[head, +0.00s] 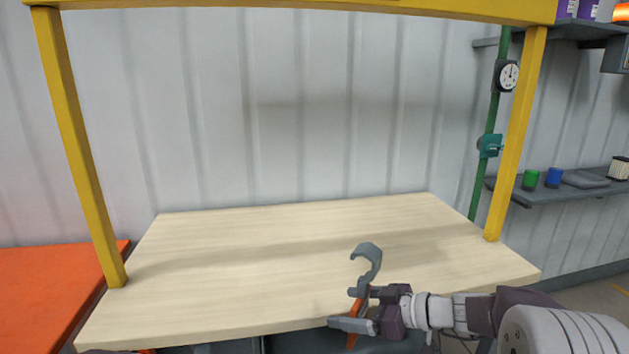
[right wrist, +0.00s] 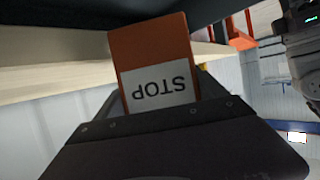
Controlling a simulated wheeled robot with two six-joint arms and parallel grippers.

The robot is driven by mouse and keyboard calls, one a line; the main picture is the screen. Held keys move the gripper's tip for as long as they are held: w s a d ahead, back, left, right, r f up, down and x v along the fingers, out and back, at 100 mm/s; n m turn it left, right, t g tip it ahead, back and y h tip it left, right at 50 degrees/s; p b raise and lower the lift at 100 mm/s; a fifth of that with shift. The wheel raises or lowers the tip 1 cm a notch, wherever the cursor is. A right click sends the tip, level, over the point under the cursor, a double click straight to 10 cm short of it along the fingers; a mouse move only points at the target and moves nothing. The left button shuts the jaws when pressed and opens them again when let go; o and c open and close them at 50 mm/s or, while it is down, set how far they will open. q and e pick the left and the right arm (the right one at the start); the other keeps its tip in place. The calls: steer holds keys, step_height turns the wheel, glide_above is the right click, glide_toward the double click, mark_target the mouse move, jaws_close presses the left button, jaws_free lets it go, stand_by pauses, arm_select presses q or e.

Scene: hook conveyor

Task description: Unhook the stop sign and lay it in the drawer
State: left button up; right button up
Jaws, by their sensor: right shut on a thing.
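The stop sign (right wrist: 153,61) is an orange plate with a white STOP label that reads upside down in the right wrist view. In the head view its orange part (head: 352,341) shows edge-on, and a grey hook (head: 372,256) curves up above it. My right gripper (head: 355,308) is shut on the sign, at the table's front edge. The hook hangs free of any rail. A dark grey surface (head: 305,344) shows below the table's front edge; I cannot tell whether it is the open drawer. My left gripper is out of view.
The pale wooden table top (head: 250,260) is bare. A yellow frame (head: 78,150) stands over it, with a second post (head: 517,130) at the right. A green pole with a gauge (head: 507,75) is behind that. An orange surface (head: 45,300) lies at the left.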

steer(key=o, duration=1.8)
steer(key=v, duration=0.9)
